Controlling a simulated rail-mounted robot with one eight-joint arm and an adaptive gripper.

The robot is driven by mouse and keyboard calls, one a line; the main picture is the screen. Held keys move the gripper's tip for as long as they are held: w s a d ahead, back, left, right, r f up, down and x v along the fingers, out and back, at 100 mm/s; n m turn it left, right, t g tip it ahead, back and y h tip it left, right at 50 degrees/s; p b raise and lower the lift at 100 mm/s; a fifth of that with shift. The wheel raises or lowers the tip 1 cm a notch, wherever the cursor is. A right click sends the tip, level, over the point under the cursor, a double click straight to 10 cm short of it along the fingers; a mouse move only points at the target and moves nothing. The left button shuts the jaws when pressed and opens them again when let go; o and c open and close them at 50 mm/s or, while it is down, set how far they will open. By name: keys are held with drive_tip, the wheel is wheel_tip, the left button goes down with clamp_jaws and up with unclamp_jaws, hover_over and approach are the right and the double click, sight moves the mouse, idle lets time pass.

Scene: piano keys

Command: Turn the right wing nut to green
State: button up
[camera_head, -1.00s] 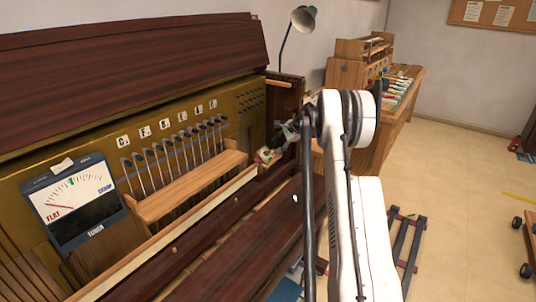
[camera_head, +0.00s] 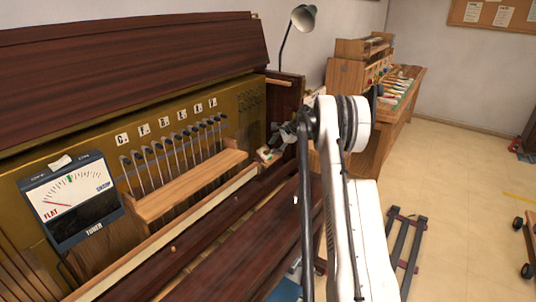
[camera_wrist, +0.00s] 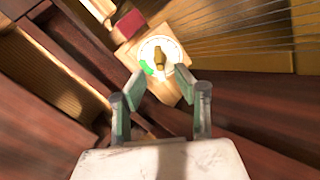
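A brass wing nut (camera_wrist: 159,57) stands in the middle of a round white dial (camera_wrist: 172,46) in the wrist view. A green patch (camera_wrist: 147,68) lies at the dial's lower left edge. The dial sits on a small pale wooden block (camera_wrist: 180,97). My gripper (camera_wrist: 160,78) is open, with its two greenish fingertips spread just below the nut in the picture. Nothing is between the fingers, and I cannot tell whether they touch the block. In the head view my gripper (camera_head: 277,143) is small beside the block (camera_head: 266,155) at the piano's right end.
A tuner (camera_head: 72,200) with a needle on the FLAT side stands at the left. Several tuning pins rise behind a wooden ledge (camera_head: 190,187). A red block (camera_wrist: 132,23) lies beside the dial block. Strings (camera_wrist: 240,35) run at upper right. Dark piano wood surrounds the gripper.

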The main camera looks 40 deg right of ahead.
sight(269, 151)
drive_tip(key=shift+b+x, duration=1.3)
drive_tip(key=shift+x, duration=1.4)
drive_tip(key=shift+s+d+r, duration=0.15)
drive_tip(key=shift+s+r, duration=0.25)
drive_tip(key=shift+r, duration=0.1)
drive_tip(key=shift+c, duration=0.5)
clamp_jaws()
